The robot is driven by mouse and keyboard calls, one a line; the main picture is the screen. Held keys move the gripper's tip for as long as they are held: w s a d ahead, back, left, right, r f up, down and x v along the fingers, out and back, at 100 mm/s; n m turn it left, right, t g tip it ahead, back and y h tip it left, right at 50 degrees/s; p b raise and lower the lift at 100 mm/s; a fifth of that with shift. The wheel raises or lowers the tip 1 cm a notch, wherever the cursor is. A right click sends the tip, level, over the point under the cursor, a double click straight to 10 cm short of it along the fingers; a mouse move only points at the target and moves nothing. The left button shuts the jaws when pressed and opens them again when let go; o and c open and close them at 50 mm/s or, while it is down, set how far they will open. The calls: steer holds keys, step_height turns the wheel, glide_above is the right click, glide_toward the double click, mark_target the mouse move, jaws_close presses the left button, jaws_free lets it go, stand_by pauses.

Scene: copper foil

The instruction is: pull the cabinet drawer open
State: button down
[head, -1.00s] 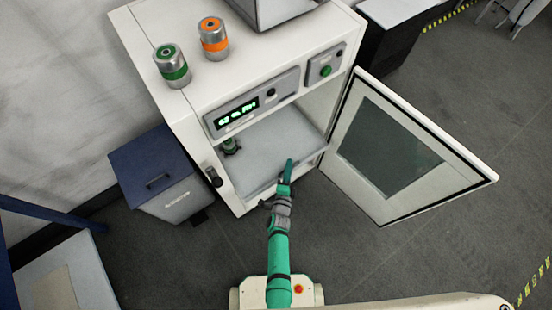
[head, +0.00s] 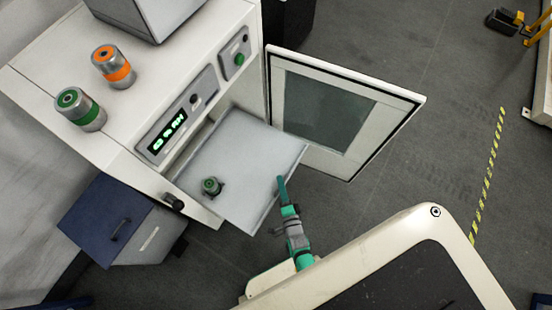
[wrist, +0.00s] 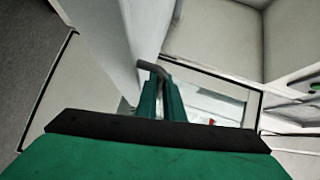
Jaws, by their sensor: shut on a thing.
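The white cabinet (head: 110,135) stands at the upper left with its door swung open. Its flat, pale drawer (head: 240,160) sticks out well past the cabinet front. A small green-topped object (head: 211,186) stands on the drawer near its left side. My gripper (head: 282,190) is at the drawer's front edge. In the wrist view my green fingers (wrist: 160,98) are closed together on a dark grey handle (wrist: 151,68), of which only the bent end shows. The rest of the handle is hidden by the fingers.
The open glass-paned door (head: 398,108) stands to the right of the drawer. A green canister (head: 88,115) and an orange canister (head: 118,75) are on the cabinet top. A blue-lidded bin (head: 105,215) is at lower left. Grey floor (head: 420,160) is clear at right.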

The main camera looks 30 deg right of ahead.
steer(key=shift+s, duration=0.1)
steer(key=c, duration=2.2)
jaws_free()
steer(key=v, duration=1)
steer(key=shift+s+a+r, duration=0.1)
steer(key=shift+s+r, duration=0.05)
steer(key=shift+s, duration=0.25)
steer(key=s+a+r+n+y, duration=0.1)
steer(key=a+r+n, duration=0.4)
steer(key=r, duration=0.5)
steer(key=s+a+r+n+y, duration=0.1)
steer(key=s+a+r+n, duration=0.2)
steer(key=a+r+n, duration=0.2)
steer(key=s+a+r+n+y, duration=0.2)
steer(key=a+r+n, duration=0.3)
steer(key=r+n, duration=0.4)
step_height(320, 180, up, 7)
steer(key=shift+a+f+g, duration=0.1)
steer(key=shift+g, duration=0.2)
